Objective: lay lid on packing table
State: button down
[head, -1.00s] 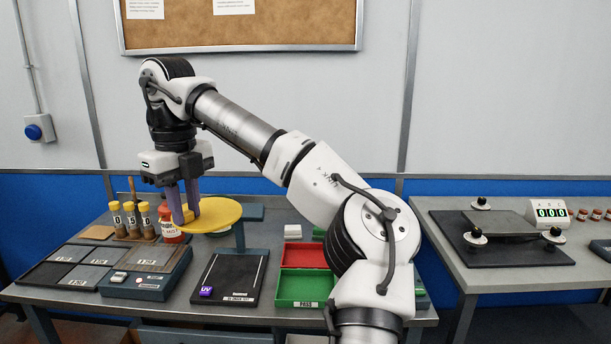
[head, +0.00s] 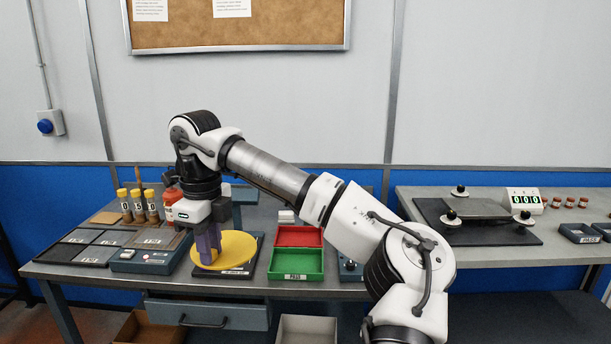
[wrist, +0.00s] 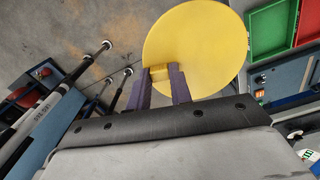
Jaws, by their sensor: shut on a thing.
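The lid is a flat yellow disc (head: 238,252) with a small yellow block-like grip. My gripper (head: 208,253) is shut on that grip, its two purple fingers on either side. In the head view the disc overlaps the dark sheet-like stand on the left bench, near its front edge. In the wrist view the lid (wrist: 197,45) fills the upper middle, and my gripper (wrist: 160,78) holds its grip at the near edge. The floor shows behind the disc there. I cannot make out the packing table by name.
A green tray (head: 296,264) and a red tray (head: 298,236) lie right of the lid. Several yellow-capped tubes (head: 138,204) and a red bottle (head: 172,196) stand behind. A second table (head: 560,253) at the right carries a scale. An open carton (head: 150,328) sits below.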

jog(key=d+f+n, duration=0.5)
jog(key=f+n, duration=0.1)
jog(key=f, duration=0.8)
jog(key=w+d+f+n, duration=0.1)
jog(key=d+f+n, duration=0.4)
jog(key=f, duration=0.9)
jog(key=d+f+n, duration=0.6)
jog(key=d+f, duration=0.1)
jog(key=f, duration=0.8)
jog(key=shift+w+d+n, duration=0.15)
jog(key=shift+n, duration=0.15)
